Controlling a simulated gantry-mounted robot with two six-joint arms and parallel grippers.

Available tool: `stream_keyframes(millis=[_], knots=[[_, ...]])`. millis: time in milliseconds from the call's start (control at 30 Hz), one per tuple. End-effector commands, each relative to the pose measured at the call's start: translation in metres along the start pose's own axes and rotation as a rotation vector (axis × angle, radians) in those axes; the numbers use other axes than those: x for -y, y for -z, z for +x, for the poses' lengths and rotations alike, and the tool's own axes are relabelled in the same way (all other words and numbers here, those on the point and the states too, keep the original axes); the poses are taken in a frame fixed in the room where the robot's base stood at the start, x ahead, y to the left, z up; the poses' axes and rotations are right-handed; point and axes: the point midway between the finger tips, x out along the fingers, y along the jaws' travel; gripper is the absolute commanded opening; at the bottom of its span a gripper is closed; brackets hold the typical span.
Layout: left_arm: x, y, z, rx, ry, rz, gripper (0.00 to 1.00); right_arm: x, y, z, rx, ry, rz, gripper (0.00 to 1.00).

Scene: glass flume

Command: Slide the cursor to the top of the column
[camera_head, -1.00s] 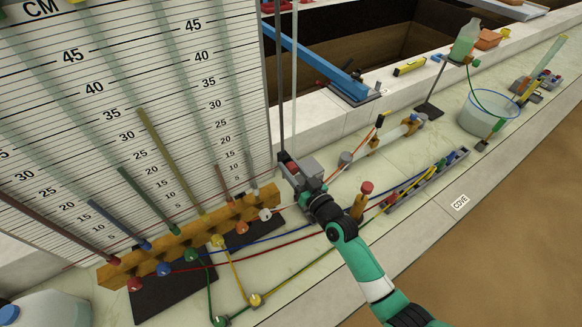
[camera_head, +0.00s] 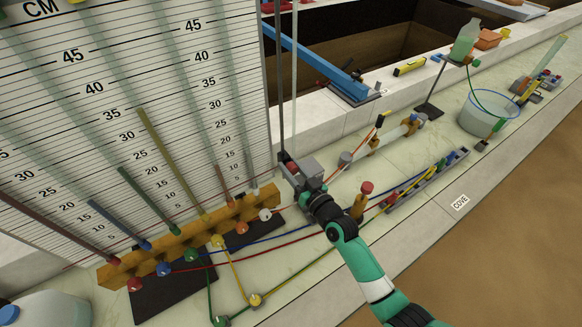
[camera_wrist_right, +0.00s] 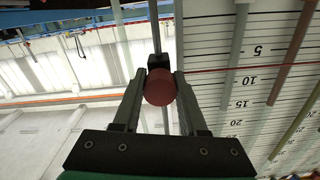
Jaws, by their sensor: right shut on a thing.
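My right gripper (camera_head: 289,166) is at the lower part of a tall dark column (camera_head: 279,85), beside the right edge of the scale board (camera_head: 120,60). In the right wrist view its two fingers (camera_wrist_right: 160,90) are shut on the cursor's round red knob (camera_wrist_right: 160,87). The cursor's body is mostly hidden behind the gripper and knob. A thin red line (camera_wrist_right: 260,68) runs from near the knob across the scale, low among its numbers. The column's top is outside the head view. My left gripper is not in view.
Coloured tubes rise from a yellow wooden block (camera_head: 190,238) left of the gripper. Red, blue and yellow hoses cross the ledge below. A pale rod (camera_head: 295,80) stands close right of the column. A blue beam (camera_head: 320,62) lies behind.

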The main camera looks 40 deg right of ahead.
Motion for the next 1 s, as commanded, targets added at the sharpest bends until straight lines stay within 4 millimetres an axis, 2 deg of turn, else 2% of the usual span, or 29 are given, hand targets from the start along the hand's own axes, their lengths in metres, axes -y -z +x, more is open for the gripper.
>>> stream_keyframes(millis=[333, 467, 667, 1000], knots=[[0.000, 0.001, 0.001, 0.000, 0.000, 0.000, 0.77, 0.000, 0.001, 0.000, 0.000, 0.000, 0.000, 0.00], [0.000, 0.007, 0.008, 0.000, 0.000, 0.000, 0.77, 0.002, 0.011, 0.000, 0.000, 0.000, -0.001, 0.00], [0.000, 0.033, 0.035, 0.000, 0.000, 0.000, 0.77, 0.010, 0.051, 0.000, 0.000, 0.000, -0.001, 0.00], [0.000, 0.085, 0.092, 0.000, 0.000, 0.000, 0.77, 0.026, 0.141, 0.000, -0.002, 0.000, -0.001, 0.00]])
